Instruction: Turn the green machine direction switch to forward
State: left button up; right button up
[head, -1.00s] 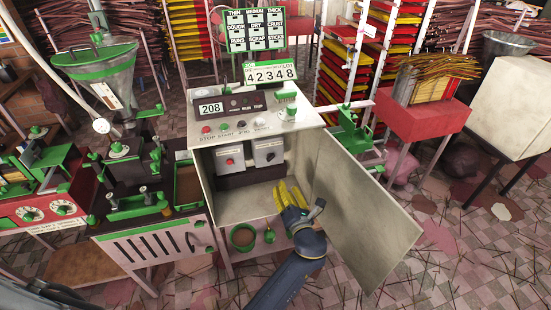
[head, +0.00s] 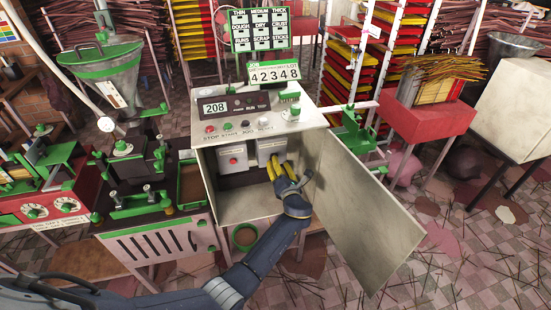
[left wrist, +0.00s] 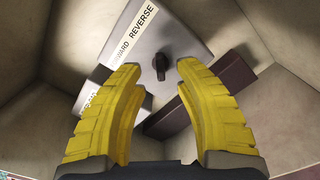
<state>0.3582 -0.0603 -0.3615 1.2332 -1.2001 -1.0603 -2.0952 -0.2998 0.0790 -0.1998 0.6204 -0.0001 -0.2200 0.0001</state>
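The direction switch is a black knob (left wrist: 161,66) on a grey box (left wrist: 185,40) with a "FORWARD REVERSE" label (left wrist: 132,36). I cannot tell which word it points to. In the head view the switch box (head: 270,150) is inside the open cabinet of the machine (head: 205,180), right of a box with a red button (head: 233,158). My left gripper (head: 277,168) reaches into the cabinet just below the switch box. In the left wrist view its yellow fingers (left wrist: 160,72) are apart, one each side of the knob, with nothing visibly held. My right gripper is out of view.
The cabinet door (head: 365,205) stands open to the right of my left arm. The cabinet walls and a dark bar (left wrist: 215,85) surround the fingers closely. A control panel (head: 260,125) with buttons is on top. A hopper machine (head: 108,75) stands left.

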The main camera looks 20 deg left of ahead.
pick_arm(q)
jog(key=shift+x, duration=2.1)
grip_shut()
